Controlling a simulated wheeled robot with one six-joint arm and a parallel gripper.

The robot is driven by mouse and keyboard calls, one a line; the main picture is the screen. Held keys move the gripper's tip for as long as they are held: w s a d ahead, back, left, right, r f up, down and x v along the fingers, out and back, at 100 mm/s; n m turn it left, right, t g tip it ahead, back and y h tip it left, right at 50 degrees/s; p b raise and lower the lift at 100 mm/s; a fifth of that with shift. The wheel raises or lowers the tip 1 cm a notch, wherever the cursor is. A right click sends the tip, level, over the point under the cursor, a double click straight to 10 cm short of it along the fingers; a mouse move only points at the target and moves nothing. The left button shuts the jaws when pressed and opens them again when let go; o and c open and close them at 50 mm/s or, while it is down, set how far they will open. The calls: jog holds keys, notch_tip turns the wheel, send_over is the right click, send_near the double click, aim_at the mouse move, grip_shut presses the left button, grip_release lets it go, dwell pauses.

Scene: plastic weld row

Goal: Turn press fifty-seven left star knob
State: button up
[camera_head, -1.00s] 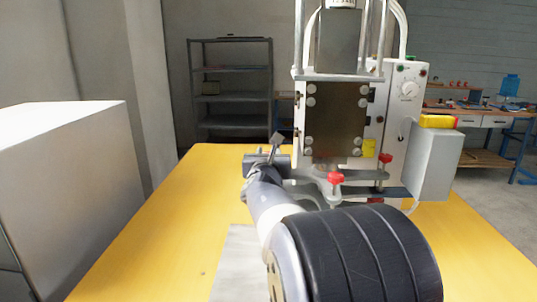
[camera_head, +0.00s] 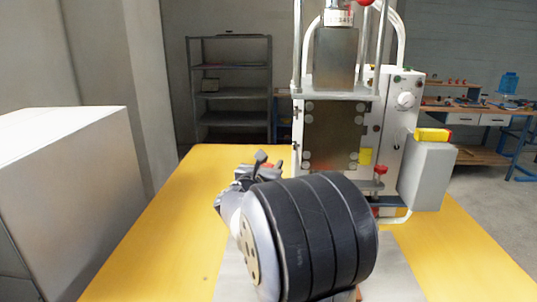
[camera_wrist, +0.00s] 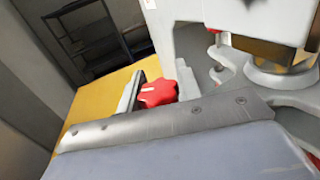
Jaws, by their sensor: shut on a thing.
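Press fifty-seven (camera_head: 330,130) is a light grey plastic welder on the yellow table, with a dark front plate. A red star knob (camera_wrist: 158,92) shows in the wrist view, just beyond the metal edge of my gripper and against one grey finger. In the head view a bit of red star knob (camera_head: 268,166) shows at my gripper (camera_head: 265,162), left of the press. My gripper is shut on this knob. The far side of the knob and the other finger's contact are hidden. My dark wrist covers the press's lower left front.
Another red knob (camera_head: 380,170) stands at the press's right, with a grey box (camera_head: 428,175) with a yellow top beside it. A white cabinet (camera_head: 70,190) is at the left. The yellow table (camera_head: 165,215) is clear on the left.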

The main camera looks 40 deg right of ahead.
jog(key=m+g+h+p, duration=0.1)
jog(key=m+g, duration=0.1)
jog(key=m+g+h+p, duration=0.1)
jog(key=g+p, duration=0.1)
jog(key=g, duration=0.1)
jog(key=shift+s+r+m+h, duration=0.2)
jog(key=shift+m+h, duration=0.1)
jog(key=shift+m, duration=0.1)
jog(key=m+g+p, duration=0.1)
jog(key=g, duration=0.1)
jog(key=m+g+p, duration=0.1)
jog(key=g+p, duration=0.1)
jog(key=m+g+p, duration=0.1)
jog(key=g, duration=0.1)
jog(key=shift+s+d+m+h, duration=0.15)
jog(key=shift+s+m+h, duration=0.15)
jog(key=m+g+p, duration=0.2)
jog(key=g, duration=0.1)
jog(key=m+g+p, duration=0.1)
jog(key=g+p, duration=0.1)
jog(key=shift+s+y, duration=0.3)
jog(key=shift+y, duration=0.1)
jog(key=shift+s+f+m+g+y+p, duration=0.1)
jog(key=shift+s+m+g+y+p, duration=0.1)
jog(key=shift+m+g+y+p, duration=0.8)
jog(key=shift+f+g+h, duration=0.1)
jog(key=shift+g+h, duration=0.2)
jog(key=shift+g, duration=0.3)
jog(key=o, duration=1)
jog(key=shift+c, duration=0.2)
